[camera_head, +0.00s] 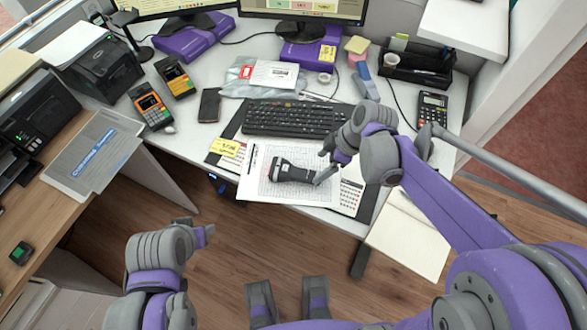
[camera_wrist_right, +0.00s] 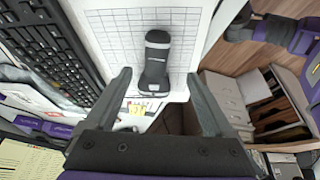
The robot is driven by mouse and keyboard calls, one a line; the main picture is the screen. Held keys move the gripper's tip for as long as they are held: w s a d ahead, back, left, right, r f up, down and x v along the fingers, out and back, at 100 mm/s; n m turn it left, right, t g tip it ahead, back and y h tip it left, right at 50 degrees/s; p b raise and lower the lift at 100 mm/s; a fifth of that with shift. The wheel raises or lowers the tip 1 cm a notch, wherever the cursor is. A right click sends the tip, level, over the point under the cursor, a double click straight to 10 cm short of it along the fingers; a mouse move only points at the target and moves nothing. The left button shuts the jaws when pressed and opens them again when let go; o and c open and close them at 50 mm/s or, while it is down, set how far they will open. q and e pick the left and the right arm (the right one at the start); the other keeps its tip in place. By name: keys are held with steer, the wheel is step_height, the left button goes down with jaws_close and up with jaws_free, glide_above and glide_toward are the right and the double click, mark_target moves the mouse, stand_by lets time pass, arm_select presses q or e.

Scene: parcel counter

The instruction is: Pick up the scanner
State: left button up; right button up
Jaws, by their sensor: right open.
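The scanner (camera_head: 293,172), dark grey and black, lies on a white grid-printed sheet on the desk, in front of the keyboard. My right gripper (camera_head: 322,166) is open at the scanner's right end, its fingers pointing toward it. In the right wrist view the scanner (camera_wrist_right: 156,62) shows lengthwise ahead, in line with the gap between the two fingers of my right gripper (camera_wrist_right: 158,78). Nothing is held between them. My left gripper (camera_head: 200,231) hangs in front of the desk, away from the scanner; its finger gap is unclear.
The keyboard (camera_head: 297,119) lies just behind the sheet. A yellow note (camera_head: 228,147) is to the left, with two handheld terminals (camera_head: 151,107) and a black phone (camera_head: 209,105) beyond. A calculator (camera_head: 432,109) stands at the right. The desk's front edge is close to the scanner.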

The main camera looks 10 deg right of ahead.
mark_target(308, 174)
steer(key=x, duration=0.2)
steer(key=shift+a+f, duration=0.2)
steer(key=shift+f, duration=0.15)
steer(key=x, duration=0.3)
steer(key=b+x, duration=0.1)
steer(key=x, duration=0.1)
steer(key=shift+w+f, duration=0.3)
steer(key=shift+w, duration=0.1)
jaws_close()
